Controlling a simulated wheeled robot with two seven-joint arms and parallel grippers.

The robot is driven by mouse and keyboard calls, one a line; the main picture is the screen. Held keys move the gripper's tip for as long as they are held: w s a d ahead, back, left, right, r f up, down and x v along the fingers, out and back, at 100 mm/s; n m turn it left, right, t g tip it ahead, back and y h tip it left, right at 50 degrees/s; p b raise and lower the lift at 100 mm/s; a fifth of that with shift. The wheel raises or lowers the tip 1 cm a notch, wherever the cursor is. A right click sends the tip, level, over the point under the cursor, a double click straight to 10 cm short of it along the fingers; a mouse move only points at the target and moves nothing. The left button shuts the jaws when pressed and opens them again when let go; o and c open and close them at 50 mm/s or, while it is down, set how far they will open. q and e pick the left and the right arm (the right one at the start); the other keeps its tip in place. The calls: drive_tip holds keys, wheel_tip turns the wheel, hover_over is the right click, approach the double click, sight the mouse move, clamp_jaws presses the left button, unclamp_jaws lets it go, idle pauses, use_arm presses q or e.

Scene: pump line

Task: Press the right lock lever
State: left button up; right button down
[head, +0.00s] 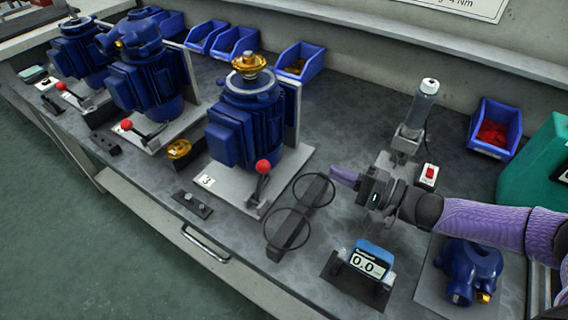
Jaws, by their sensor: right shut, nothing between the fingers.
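The right lock lever (260,184) has a red ball knob on a dark arm. It stands up at the front of the base plate of the nearest blue pump (232,137), beside a label with a 3. My right gripper (334,174) comes in from the right with its fingers shut and empty. It is to the right of the lever, clearly apart from it, near a black ring (314,190). The fingertips are small and partly hard to make out. My left gripper is not in view.
Two more blue pumps with red-knobbed levers (126,124) stand to the left. A second black ring (287,229) and a 0.0 display (369,264) are near the front edge. A blue housing (470,270) lies at right. Blue bins (302,63) line the back.

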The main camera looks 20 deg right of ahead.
sight(260, 180)
drive_tip(key=b+x, duration=0.1)
drive_tip(key=x, duration=0.3)
drive_tip(key=b+x, duration=0.1)
drive_tip(key=x, duration=0.4)
drive_tip(key=shift+f+b, duration=0.2)
drive_tip(key=shift+b, duration=0.2)
drive_tip(key=a, duration=0.1)
drive_tip(key=s+a, duration=0.1)
drive_tip(key=a+r+p, duration=0.1)
drive_tip(key=shift+s+a+r, duration=0.1)
drive_tip(key=shift+s+a, duration=0.2)
drive_tip(key=shift+a, duration=0.05)
